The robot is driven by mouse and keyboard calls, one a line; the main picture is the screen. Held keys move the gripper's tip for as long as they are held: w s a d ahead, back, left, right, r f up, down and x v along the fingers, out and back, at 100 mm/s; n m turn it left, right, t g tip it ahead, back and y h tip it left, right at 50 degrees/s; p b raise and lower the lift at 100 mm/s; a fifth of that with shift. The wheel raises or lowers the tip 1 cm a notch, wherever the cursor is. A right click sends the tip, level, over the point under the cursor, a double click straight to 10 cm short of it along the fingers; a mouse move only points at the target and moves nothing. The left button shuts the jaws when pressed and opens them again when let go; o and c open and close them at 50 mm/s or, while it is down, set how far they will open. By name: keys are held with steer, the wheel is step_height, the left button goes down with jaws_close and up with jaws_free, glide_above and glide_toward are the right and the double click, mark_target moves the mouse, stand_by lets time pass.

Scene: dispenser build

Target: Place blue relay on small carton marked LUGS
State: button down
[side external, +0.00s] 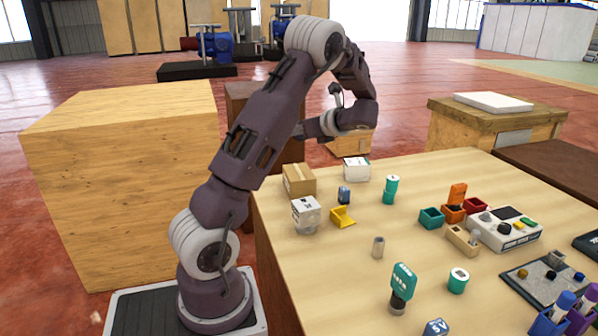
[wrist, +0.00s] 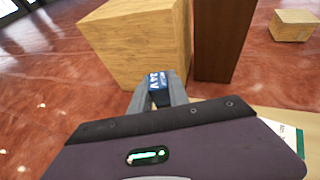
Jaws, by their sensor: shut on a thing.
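My gripper is shut on a blue relay (wrist: 158,80) with white lettering, held between its two grey fingertips (wrist: 157,94) in the wrist view. In the side external view my wrist is raised beyond the table's far left corner, and the relay is hidden behind my arm. Cartons stand at that end of the table: a brown one (side external: 299,180), a white one (side external: 356,169) and a small white one (side external: 305,206) above a clear container. I cannot read LUGS on any of them.
A dark blue block (side external: 344,195), a yellow holder (side external: 343,216) and a teal bottle (side external: 390,189) stand near the cartons. Small bins (side external: 431,217) and a white device (side external: 505,229) are at right. A large wooden block (wrist: 140,40) stands beyond my gripper.

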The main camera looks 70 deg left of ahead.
mark_target(298, 171)
step_height(298, 171, down, 10)
steer(key=shift+r, duration=0.15)
steer(key=c, duration=1.3)
jaws_free()
steer(key=shift+o, duration=0.2)
steer(key=shift+d+r, duration=0.1)
steer(key=v, duration=1.2)
steer(key=s+d+r+n+t+h, duration=0.2)
steer(key=s+d+n+t+h, duration=0.1)
steer(key=d, duration=0.8)
steer(key=s+d+r+n+t+h, duration=0.3)
steer(key=s+d+n+t+h, duration=0.1)
steer(key=s+d, duration=0.4)
steer(key=s+d+r+n+t+h, duration=0.2)
steer(key=s+d+n+h, duration=0.3)
steer(key=d, duration=0.8)
steer(key=shift+s+d+r+n+t+h, duration=0.2)
steer(key=shift+d+r+n+t+h, duration=0.1)
steer(key=shift+n+t, duration=0.5)
